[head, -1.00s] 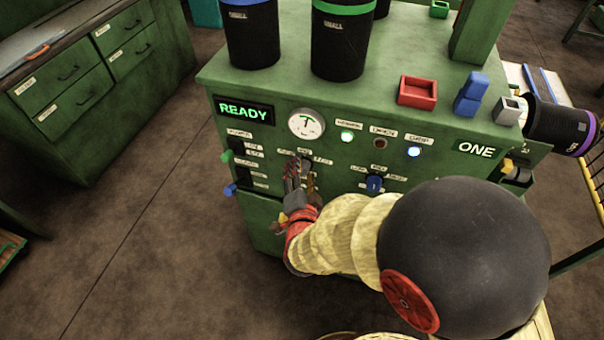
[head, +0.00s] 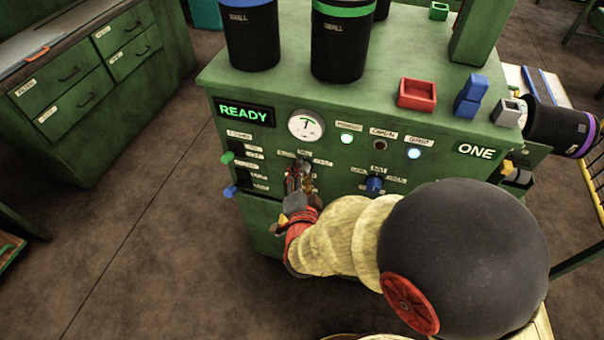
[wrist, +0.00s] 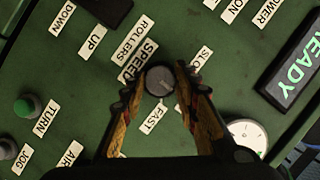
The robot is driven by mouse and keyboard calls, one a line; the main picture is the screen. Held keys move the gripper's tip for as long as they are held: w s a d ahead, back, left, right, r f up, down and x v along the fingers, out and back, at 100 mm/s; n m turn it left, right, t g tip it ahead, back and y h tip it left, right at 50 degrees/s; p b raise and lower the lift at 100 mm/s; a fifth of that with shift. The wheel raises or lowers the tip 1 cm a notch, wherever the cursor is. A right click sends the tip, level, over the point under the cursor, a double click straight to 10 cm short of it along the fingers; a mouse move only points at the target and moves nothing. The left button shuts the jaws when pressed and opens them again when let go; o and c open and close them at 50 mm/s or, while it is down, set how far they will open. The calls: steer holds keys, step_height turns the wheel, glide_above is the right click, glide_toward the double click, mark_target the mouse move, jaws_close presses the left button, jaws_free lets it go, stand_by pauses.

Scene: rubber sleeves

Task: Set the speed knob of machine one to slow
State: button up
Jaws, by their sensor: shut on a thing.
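Machine one (head: 350,98) is the green cabinet marked ONE, with a lit READY display. Its speed knob (wrist: 160,80) is a small round grey knob beside the SPEED label (wrist: 138,61) in the wrist view. My gripper (wrist: 160,74) has one finger on each side of the knob and is shut on it. The SLOW label (wrist: 202,59) lies just beyond the right finger, and the FAST label (wrist: 154,117) lies nearer the palm. I cannot clearly tell where the knob points. In the head view my gripper (head: 299,171) is at the front panel and hides the knob.
A blue knob (head: 374,184) sits to the right on the panel. Green (head: 227,158) and blue (head: 230,191) side controls stick out at the left. A round gauge (head: 306,126) and lamps are above. Black canisters, a red tray (head: 417,93) and blue blocks stand on top.

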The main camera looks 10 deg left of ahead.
steer(key=shift+r+p, duration=0.1)
steer(key=shift+p, duration=0.45)
steer(key=n+h+p, duration=0.1)
steer(key=n+p, duration=0.1)
steer(key=p, duration=0.2)
steer(key=n+g+h+p, duration=0.1)
steer(key=n+h+p, duration=0.1)
steer(key=p, duration=0.3)
steer(key=n+h+p, duration=0.1)
steer(key=n+p, duration=0.1)
steer(key=p, duration=0.2)
steer(key=shift+a+n, duration=0.25)
steer(key=shift+n, duration=0.15)
steer(key=shift+h+p, duration=0.3)
steer(key=shift+p, duration=0.1)
steer(key=o, duration=1.1)
steer(key=v, duration=1.2)
steer(key=shift+w+r, duration=0.1)
steer(key=shift+r, duration=0.1)
